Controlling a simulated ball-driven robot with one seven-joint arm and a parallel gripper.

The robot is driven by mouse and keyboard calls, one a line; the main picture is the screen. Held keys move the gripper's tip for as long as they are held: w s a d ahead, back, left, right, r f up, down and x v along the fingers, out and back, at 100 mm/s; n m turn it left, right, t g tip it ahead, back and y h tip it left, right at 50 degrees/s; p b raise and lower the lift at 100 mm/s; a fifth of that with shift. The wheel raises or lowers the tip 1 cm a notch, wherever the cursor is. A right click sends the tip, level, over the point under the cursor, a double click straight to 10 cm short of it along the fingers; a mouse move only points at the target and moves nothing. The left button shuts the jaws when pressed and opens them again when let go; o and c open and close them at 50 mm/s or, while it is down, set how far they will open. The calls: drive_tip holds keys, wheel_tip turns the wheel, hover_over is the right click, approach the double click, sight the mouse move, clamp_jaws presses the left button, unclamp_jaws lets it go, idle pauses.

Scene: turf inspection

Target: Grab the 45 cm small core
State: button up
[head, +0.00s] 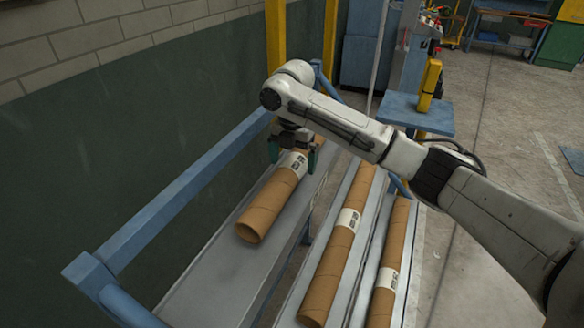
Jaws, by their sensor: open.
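A short brown cardboard core (265,212) with a white printed label lies on the leftmost grey shelf of a blue-framed rack. Its open hollow end faces me, and its far end is partly hidden behind my gripper and arm. My gripper (292,157) is open, with its teal fingers pointing down on either side of the short core near the label. Whether the fingers touch the core I cannot tell. Two longer cores lie to the right on separate shelves: one in the middle (329,268) and one at the right (383,305), each with a white label.
The blue rack rail (180,188) runs along the left, near a dark green and brick wall. Yellow posts (275,40) stand behind the rack. A small blue table (415,113) stands beyond my arm. Concrete floor (500,110) is open at the right.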

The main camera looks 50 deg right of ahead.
sight(292, 160)
drive_tip(key=shift+w+f, duration=0.1)
drive_tip(key=shift+f, duration=1.5)
drive_tip(key=shift+r, duration=0.1)
drive_tip(key=c, duration=1.4)
drive_tip(key=shift+c, duration=0.2)
